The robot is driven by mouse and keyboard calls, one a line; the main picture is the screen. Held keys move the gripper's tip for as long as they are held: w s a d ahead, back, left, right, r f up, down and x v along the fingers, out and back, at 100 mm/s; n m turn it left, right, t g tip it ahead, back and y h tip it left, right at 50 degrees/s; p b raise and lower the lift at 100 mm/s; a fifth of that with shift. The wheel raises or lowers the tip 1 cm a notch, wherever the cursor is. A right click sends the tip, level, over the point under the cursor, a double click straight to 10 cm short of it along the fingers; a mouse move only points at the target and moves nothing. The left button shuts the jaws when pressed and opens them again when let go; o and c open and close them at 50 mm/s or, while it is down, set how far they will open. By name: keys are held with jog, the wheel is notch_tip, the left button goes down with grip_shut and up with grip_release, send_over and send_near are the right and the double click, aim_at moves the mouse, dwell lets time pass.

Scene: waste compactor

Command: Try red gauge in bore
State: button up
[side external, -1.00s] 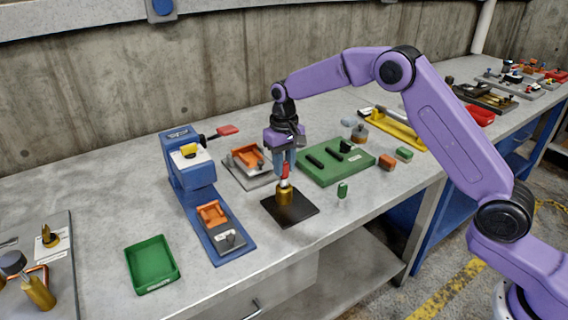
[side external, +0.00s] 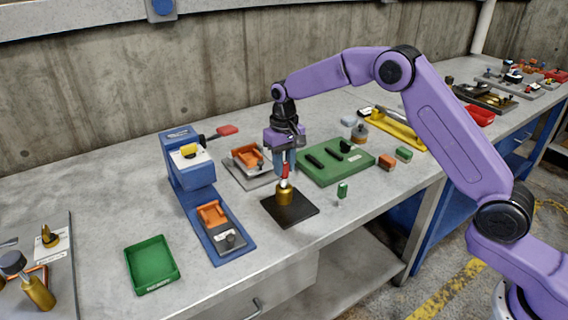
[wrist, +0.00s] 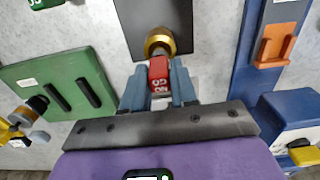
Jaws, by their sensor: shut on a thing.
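My gripper (side external: 285,170) points down and is shut on the red gauge (side external: 285,172). In the wrist view the gauge (wrist: 158,70) shows a white "NO GO" label between the fingers (wrist: 158,88). The gauge is upright over a brass cylinder (side external: 285,197), with a short pale length of its pin showing above the cylinder's top. How far the pin enters the bore is hidden. The brass cylinder (wrist: 158,41) stands on a black plate (side external: 301,213). A green gauge (side external: 342,190) stands on the bench to the right of the plate.
A blue press (side external: 186,172) with a red-tipped lever stands to the left. A green tray (side external: 151,284) lies at front left. A green board (side external: 325,177) with black bars is behind right, with orange and green blocks beside it. The bench's front edge is close.

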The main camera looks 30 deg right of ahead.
jog(key=shift+f, duration=0.45)
dwell(0.9)
jog(key=shift+r, duration=2.5)
